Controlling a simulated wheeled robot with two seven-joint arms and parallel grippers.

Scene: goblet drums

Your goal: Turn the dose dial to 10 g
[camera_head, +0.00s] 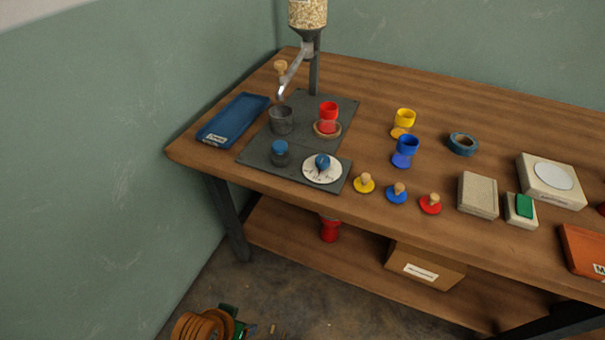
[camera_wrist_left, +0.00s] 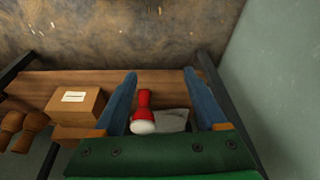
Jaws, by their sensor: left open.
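The dose dial (camera_head: 318,175) is a white round face with dark marks and a blue knob (camera_head: 323,162). It sits at the front right corner of a dark grey plate on the workbench. Its marks are too small to read, and I cannot tell which one the knob points to. My left gripper (camera_wrist_left: 161,74) shows in the left wrist view with two blue fingers spread wide. It is open, with nothing held, and faces the lower shelf and floor, away from the dial. My right gripper is not in view.
A hopper (camera_head: 308,14) with a spout rises behind. A blue tray (camera_head: 233,118) lies left. Small yellow, blue and red knobbed pieces (camera_head: 397,193) line the front edge.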

